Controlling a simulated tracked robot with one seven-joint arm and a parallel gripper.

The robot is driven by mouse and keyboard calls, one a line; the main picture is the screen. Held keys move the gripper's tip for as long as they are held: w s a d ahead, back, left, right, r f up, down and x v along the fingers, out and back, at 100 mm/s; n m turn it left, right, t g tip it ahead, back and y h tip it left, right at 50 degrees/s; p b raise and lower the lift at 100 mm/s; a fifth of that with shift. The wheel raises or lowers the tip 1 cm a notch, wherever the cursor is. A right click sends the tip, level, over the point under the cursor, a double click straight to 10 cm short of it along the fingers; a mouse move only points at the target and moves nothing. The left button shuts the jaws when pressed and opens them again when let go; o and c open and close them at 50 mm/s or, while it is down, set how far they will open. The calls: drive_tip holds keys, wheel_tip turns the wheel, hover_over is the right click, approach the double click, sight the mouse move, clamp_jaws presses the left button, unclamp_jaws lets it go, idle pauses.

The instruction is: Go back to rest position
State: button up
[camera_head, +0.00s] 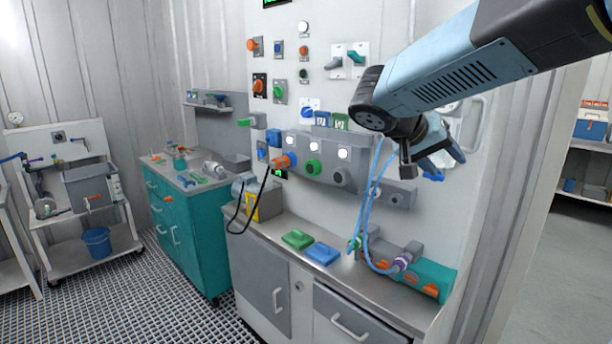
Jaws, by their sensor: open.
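My gripper (421,170) is at the upper right of the head view, at the end of my blue arm, in front of the white wall panel. Its fingers point down and look apart, with nothing seen between them. It hangs above the right end of the counter (272,231). Blue hoses (371,200) pass just left of it, down to a teal and grey unit (430,276) on the counter. Whether the gripper touches the hoses cannot be told.
The wall panel carries knobs, switches and a grey control box (325,160). Green (297,240) and blue (322,253) blocks lie on the counter. A teal cabinet (185,225) and a white cart (92,240) stand left. A doorway opens at right. The grated floor is clear.

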drive_tip(key=s+a+f+n+y, duration=0.1)
drive_tip(key=s+f+y, duration=0.1)
drive_tip(key=s, duration=0.3)
drive_tip(key=s+a+f+n+t+y, duration=0.1)
drive_tip(key=s+f+n+y, duration=0.1)
drive_tip(key=s, duration=0.4)
drive_tip(key=s+a+f+n+y, duration=0.1)
drive_tip(key=s+f+y, duration=0.2)
drive_tip(key=s+y, duration=0.2)
drive_tip(key=shift+s+a+f+t+y, duration=0.15)
drive_tip(key=shift+a+t+y, duration=0.2)
drive_tip(key=shift+y, duration=0.15)
drive_tip(key=shift+c, duration=0.9)
